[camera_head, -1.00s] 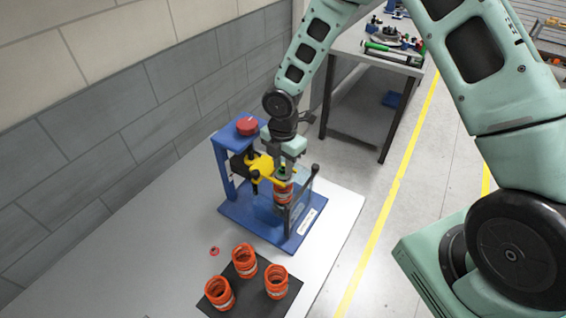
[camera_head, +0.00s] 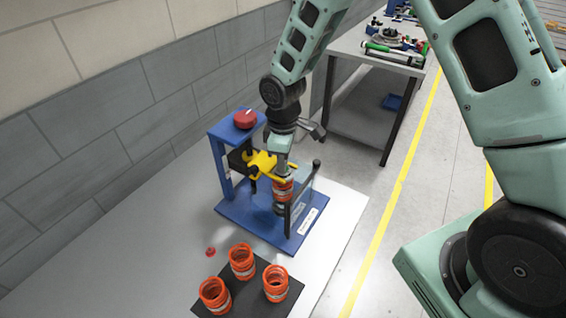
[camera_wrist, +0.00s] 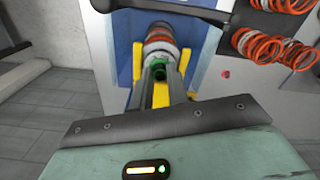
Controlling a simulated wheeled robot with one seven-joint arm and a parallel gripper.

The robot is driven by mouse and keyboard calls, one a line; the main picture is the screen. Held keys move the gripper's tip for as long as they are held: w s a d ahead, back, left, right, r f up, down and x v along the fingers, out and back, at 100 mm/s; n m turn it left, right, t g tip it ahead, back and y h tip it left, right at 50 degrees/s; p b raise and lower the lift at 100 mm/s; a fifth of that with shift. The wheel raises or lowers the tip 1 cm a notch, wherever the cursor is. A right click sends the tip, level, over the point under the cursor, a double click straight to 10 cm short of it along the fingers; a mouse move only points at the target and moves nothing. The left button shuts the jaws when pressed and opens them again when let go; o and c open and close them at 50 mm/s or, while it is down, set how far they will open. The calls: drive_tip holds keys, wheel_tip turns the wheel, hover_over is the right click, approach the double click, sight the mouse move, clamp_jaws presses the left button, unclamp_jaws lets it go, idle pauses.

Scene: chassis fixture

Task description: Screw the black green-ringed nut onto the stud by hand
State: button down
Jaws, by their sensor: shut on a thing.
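My gripper (camera_head: 283,170) points down over the blue fixture (camera_head: 262,222), above the orange-and-white spring (camera_head: 283,190) mounted in it. In the wrist view the nut (camera_wrist: 158,71) shows as a dark piece with a green ring, at the tips of my grey fingers, in line with the spring (camera_wrist: 160,42). My fingers are shut on it. The stud is hidden by the nut and fingers, so I cannot tell how far the nut is threaded. Yellow fork arms (camera_head: 262,163) of the fixture stand on both sides of the fingers.
A red knob (camera_head: 245,119) tops the fixture's blue post. A black upright handle (camera_head: 316,164) stands close to the right. Three orange springs (camera_head: 241,262) stand on a dark mat in front. A small red part (camera_head: 210,252) lies on the white table. A second workbench (camera_head: 375,65) stands behind.

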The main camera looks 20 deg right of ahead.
drive_tip(key=shift+m, duration=0.7)
drive_tip(key=c, duration=1.3)
unclamp_jaws()
wheel_tip(320, 180, up, 9)
drive_tip(key=p, duration=0.6)
